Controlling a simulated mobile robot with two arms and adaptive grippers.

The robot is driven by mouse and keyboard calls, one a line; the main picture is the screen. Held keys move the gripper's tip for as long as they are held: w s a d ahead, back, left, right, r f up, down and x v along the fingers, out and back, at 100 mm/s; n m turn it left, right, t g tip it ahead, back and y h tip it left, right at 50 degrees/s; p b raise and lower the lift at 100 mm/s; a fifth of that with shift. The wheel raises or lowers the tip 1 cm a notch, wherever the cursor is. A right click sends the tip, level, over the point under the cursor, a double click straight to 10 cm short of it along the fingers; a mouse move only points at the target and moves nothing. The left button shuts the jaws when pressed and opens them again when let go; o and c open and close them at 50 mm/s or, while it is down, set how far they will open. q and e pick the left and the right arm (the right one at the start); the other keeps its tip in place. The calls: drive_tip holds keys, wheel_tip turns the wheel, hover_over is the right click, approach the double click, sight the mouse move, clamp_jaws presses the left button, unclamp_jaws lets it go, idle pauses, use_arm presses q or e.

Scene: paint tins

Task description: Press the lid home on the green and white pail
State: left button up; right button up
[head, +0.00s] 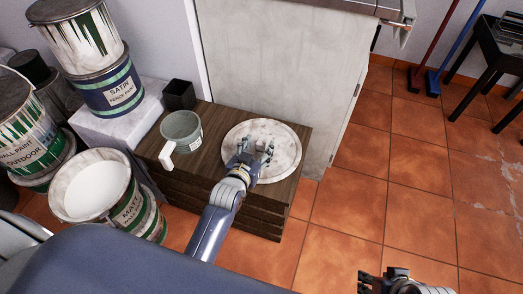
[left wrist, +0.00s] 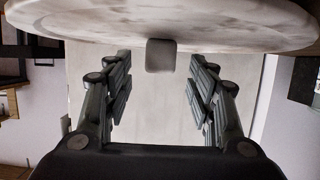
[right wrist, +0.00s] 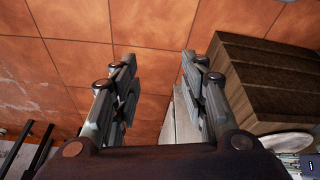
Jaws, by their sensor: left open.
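The green and white pail (head: 92,190) stands open at the left in the head view, with white inside and a green-banded label. A round, stained white lid (head: 278,140) lies flat on a wooden crate, apart from the pail. It fills the top of the left wrist view (left wrist: 230,30), with a small grey knob (left wrist: 161,55). My left gripper (head: 252,150) is open at the lid, its fingers either side of the knob in that view; I cannot tell whether they touch it. My right gripper (head: 370,280) is open and empty, low at the right; its fingers show in the right wrist view (right wrist: 161,75).
The wooden crate (head: 155,150) also bears a grey-green mug (head: 182,130) and a dark square cup (head: 179,94). Stacked paint tins (head: 108,88) stand on a white block behind the pail. A pale cabinet (head: 270,60) backs the crate.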

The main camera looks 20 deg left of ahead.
sight(260, 145)
use_arm(q)
drive_tip(key=shift+x, duration=1.2)
drive_tip(key=shift+s, duration=0.1)
clamp_jaws()
use_arm(e)
drive_tip(key=w, duration=0.1)
drive_tip(key=w+t, duration=0.1)
drive_tip(key=w+a, duration=0.1)
drive_tip(key=shift+w+r+t, duration=0.25)
drive_tip(key=shift+w+t, duration=0.1)
drive_tip(key=shift+t, duration=0.05)
use_arm(q)
drive_tip(key=shift+r, duration=0.1)
